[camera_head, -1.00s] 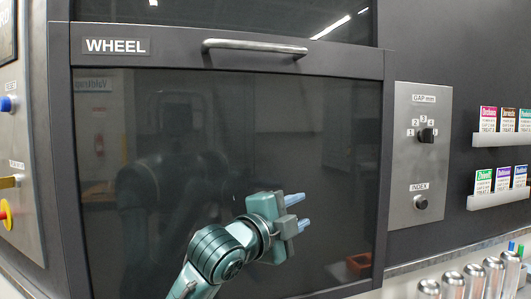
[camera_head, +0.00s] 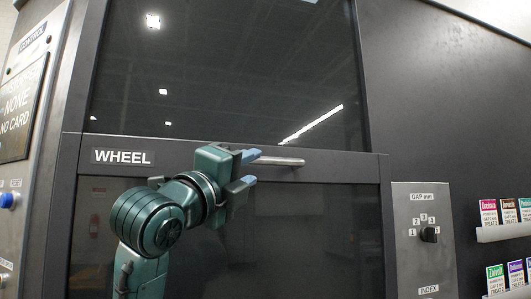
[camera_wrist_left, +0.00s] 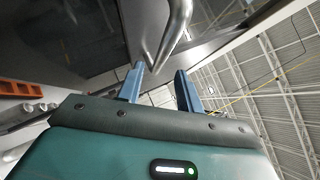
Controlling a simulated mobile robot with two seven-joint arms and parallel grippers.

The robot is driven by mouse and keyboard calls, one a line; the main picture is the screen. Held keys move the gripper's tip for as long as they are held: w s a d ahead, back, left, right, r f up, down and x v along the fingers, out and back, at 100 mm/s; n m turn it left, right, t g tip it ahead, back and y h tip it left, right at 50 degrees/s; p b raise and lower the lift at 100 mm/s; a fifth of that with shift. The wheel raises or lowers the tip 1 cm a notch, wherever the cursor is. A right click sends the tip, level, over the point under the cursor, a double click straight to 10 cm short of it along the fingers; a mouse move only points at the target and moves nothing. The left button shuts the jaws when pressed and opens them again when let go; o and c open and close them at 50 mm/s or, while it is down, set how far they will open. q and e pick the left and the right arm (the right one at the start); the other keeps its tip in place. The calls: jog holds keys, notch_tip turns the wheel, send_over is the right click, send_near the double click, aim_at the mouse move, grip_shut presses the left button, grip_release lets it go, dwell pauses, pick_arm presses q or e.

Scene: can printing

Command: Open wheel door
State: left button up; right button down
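The wheel door (camera_head: 320,235) is a dark glass panel in a dark frame, labelled WHEEL (camera_head: 122,157) at its top left. It looks shut. A silver bar handle (camera_head: 282,161) runs across its top rail, and my left gripper hides the left part. The left gripper (camera_head: 250,168) is at the handle with its two blue fingertips apart. In the left wrist view the handle (camera_wrist_left: 177,28) comes down to the gap between the open fingertips (camera_wrist_left: 159,72). I cannot tell whether they touch it. My right gripper is not in view.
A panel with a gap knob (camera_head: 429,234) is to the right of the door. Shelves with small coloured cards (camera_head: 508,212) are farther right. A control panel with a blue button (camera_head: 8,200) is at the left. A dark glass pane (camera_head: 225,70) is above the door.

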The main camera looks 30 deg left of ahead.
aim_at(262, 162)
pick_arm(q)
jog(key=p+x, duration=0.1)
jog(key=x, duration=0.5)
jog(key=shift+w+p, duration=0.2)
jog(key=shift+p, duration=0.2)
jog(key=shift+c, duration=0.2)
grip_shut()
